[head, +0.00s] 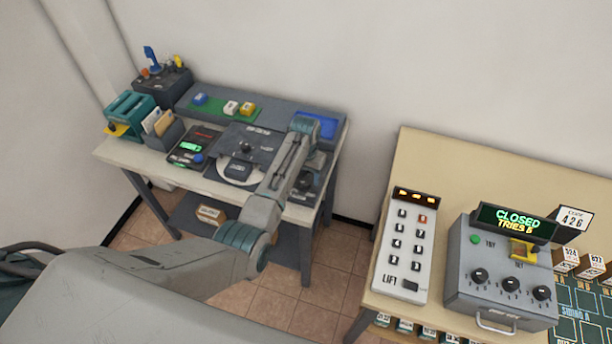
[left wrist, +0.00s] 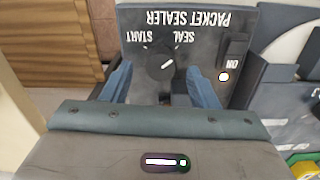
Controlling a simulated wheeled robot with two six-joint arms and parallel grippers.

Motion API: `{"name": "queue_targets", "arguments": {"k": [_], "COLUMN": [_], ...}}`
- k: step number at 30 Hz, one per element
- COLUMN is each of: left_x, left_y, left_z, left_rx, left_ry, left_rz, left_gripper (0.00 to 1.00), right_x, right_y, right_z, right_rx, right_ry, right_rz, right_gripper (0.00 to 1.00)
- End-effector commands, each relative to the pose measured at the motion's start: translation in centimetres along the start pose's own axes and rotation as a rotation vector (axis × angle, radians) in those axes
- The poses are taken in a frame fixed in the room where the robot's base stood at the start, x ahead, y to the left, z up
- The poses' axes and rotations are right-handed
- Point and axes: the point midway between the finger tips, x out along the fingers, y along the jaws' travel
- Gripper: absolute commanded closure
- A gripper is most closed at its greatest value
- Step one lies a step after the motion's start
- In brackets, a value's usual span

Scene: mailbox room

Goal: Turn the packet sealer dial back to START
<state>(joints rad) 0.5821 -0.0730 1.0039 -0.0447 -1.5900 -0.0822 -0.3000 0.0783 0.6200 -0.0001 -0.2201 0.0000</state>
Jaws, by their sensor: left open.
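The packet sealer (left wrist: 205,50) fills the upper middle of the left wrist view, a dark panel with its lettering upside down. Its round black dial (left wrist: 161,64) sits below the START and SEAL marks. The dial's white line points right and slightly up, on the SEAL side, away from START. My left gripper (left wrist: 160,88) is open, its two blue fingers on either side of the dial with gaps showing. I cannot tell how high they are above the panel. In the head view my left arm reaches over the right part of the grey table and hides much there. My right gripper is out of view.
Beside the dial is an ON switch (left wrist: 235,50) with a lit lamp (left wrist: 224,77). The grey table (head: 110,153) holds other devices, including a teal holder (head: 127,112). To the right, a wooden table (head: 440,165) bears a LIFT panel (head: 405,245) and a box reading CLOSED (head: 500,262).

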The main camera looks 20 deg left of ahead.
Motion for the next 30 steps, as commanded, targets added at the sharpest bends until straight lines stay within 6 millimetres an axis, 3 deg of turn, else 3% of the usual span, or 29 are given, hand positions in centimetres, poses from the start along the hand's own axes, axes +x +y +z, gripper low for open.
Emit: {"name": "queue_targets", "arguments": {"k": [6,14,15,22,30], "left_x": [1.6,1.8,1.8,1.8,1.8], "left_y": [0.0,0.0,0.0,0.0,0.0], "left_z": [0.0,0.0,0.0,0.0,0.0], "left_rx": [0.0,0.0,0.0,0.0,-0.024], "left_ry": [0.0,0.002,0.002,0.002,0.002], "left_rz": [0.0,-0.001,0.0,0.0,0.0], "left_gripper": [0.46,0.46,0.48,0.91,0.91], "right_x": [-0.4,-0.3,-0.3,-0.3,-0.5], "right_y": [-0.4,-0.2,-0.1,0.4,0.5], "right_z": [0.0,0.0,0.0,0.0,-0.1], "right_rx": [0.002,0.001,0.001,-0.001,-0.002], "right_ry": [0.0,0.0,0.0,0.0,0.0], "right_rz": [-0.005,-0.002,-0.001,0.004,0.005], "right_gripper": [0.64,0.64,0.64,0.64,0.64]}}
